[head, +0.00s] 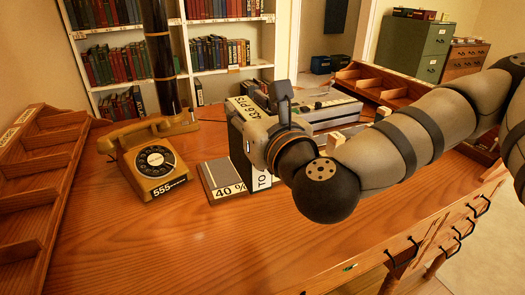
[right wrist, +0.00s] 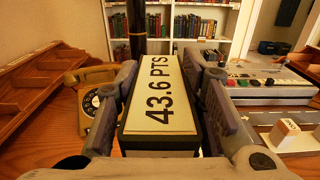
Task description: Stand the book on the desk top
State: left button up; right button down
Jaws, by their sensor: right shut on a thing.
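A thick dark book (head: 237,148) with a cream label reading "43.6 PTS" on top is upright at the middle of the desk (head: 130,235). Its label faces me in the right wrist view (right wrist: 160,92). My right gripper (head: 264,122) is shut on it, with a finger on each side in the right wrist view. The gripper and wrist hide part of the book in the head view. Its lower end looks close to the desk; I cannot tell whether it touches. My left gripper is not in view.
A grey flat item (head: 218,174) marked "40 %" lies just left of the book. A yellow telephone (head: 155,160) stands farther left. A wooden rack (head: 35,180) lines the left edge. A grey machine (head: 325,112) stands behind my right arm. The front desk area is clear.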

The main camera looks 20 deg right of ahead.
aim_at(188, 275)
jog(key=k+j, duration=0.7)
jog(key=j+z, duration=0.05)
